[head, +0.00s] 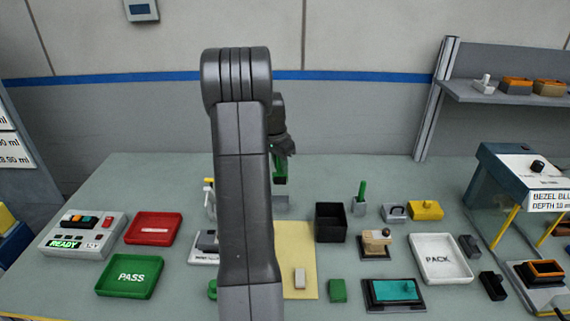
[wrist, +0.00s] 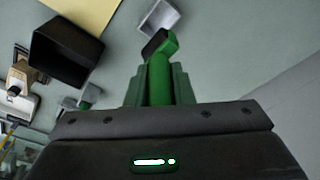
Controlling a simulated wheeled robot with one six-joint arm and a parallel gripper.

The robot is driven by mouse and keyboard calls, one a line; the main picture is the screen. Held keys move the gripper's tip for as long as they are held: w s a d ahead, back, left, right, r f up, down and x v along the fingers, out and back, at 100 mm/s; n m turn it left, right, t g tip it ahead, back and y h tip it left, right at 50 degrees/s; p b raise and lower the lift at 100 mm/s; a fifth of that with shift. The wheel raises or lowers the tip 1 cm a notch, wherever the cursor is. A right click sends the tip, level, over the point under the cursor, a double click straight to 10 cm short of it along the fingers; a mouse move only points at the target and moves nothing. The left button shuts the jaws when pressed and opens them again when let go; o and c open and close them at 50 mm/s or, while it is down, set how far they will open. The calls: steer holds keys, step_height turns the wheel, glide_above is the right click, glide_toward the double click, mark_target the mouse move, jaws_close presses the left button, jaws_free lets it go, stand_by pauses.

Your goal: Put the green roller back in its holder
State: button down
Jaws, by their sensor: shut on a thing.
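My gripper (head: 279,148) is above the back middle of the table, partly hidden by my arm in the head view. It is shut on the green roller (head: 280,169). In the wrist view the roller (wrist: 160,78) lies between the fingers, and its far end has a black part. In the head view a grey box-like holder (head: 281,202) stands on the table below the roller, with a gap between them. A pale open box, likely the same holder, shows in the wrist view (wrist: 160,17) past the roller's end. My arm hides part of the table.
A black open bin (head: 331,222) stands right of the holder. Farther right, a small grey cup (head: 359,208) holds a green stick. A yellow mat (head: 297,245) lies in front. Red (head: 153,228), green (head: 130,276) and white trays (head: 440,258) stand at the sides. The back left table is clear.

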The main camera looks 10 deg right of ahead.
mark_target(279, 173)
steer(key=shift+a, duration=0.1)
steer(key=shift+f, duration=0.1)
steer(key=shift+f+b, duration=2.05)
steer(key=shift+f, duration=0.8)
steer(key=shift+f+b, duration=1.85)
steer(key=shift+f, duration=0.65)
steer(key=c, duration=1.2)
jaws_free()
steer(key=shift+o, duration=0.2)
steer(key=r, duration=0.4)
steer(key=a+r+b, duration=0.1)
steer(key=r, duration=0.4)
steer(key=s+r, duration=0.1)
steer(key=r, duration=0.3)
steer(key=shift+a+r, duration=0.3)
steer(key=shift+a, duration=0.05)
